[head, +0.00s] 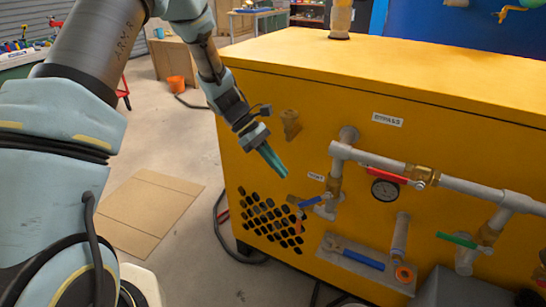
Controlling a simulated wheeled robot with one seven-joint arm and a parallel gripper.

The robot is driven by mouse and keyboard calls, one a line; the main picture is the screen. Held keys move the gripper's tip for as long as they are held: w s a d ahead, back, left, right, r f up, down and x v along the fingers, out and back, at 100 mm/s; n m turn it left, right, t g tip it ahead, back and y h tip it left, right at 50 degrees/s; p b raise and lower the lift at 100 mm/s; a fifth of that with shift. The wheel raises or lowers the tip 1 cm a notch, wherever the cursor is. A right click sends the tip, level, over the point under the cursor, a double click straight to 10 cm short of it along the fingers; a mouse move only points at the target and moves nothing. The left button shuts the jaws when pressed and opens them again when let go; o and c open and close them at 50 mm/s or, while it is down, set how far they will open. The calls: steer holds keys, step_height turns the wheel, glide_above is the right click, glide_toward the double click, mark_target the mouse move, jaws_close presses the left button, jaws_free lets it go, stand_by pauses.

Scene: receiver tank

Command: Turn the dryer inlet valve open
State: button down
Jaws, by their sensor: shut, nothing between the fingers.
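The yellow dryer cabinet (300,120) carries grey pipework on its front. A small label (316,176), too small to read surely, sits beside a vertical pipe with a brass valve (335,185). A short blue lever (312,202) sticks out left from the foot of this pipe, tilted slightly down. I cannot tell for sure which handle is the inlet valve's. My gripper (282,171) is shut and empty, pointing down and right. In the picture it is above and left of the blue lever, apart from it, in front of the cabinet face.
A red lever (386,175) lies along the upper pipe under the BYPASS label (387,119), by a round gauge (385,190). A green lever (456,240) is at right. A longer blue handle (360,258) lies lower on a grey plate. Floor left of the cabinet holds flat cardboard (150,210).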

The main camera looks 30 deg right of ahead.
mark_target(300, 203)
steer(key=p+x, duration=0.1)
steer(key=x, duration=0.7)
steer(key=shift+s+d+f, duration=0.1)
steer(key=shift+s+f, duration=0.1)
steer(key=shift+f, duration=0.1)
steer(key=shift+s+f+g+h+b, duration=0.1)
steer(key=shift+f+g+h+b, duration=0.3)
steer(key=shift+f+g+b, duration=0.4)
steer(key=g+b, duration=0.1)
steer(key=f+h+b, duration=0.1)
steer(key=b, duration=0.1)
steer(key=shift+s+d+f+g, duration=0.25)
steer(key=shift+s+d+g, duration=0.05)
steer(key=shift+s+g, duration=0.1)
steer(key=shift+s+d+f+g+h+b, duration=0.3)
steer(key=shift+f+g+h+b, duration=0.15)
steer(key=shift+g+h+b, duration=0.25)
steer(key=shift+s+d+f+g+h+b, duration=0.25)
steer(key=shift+s+g+h+b, duration=0.25)
steer(key=shift+g+b, duration=0.3)
steer(key=shift+s+d+f, duration=0.1)
steer(key=shift+s+d, duration=0.15)
steer(key=shift+s, duration=0.15)
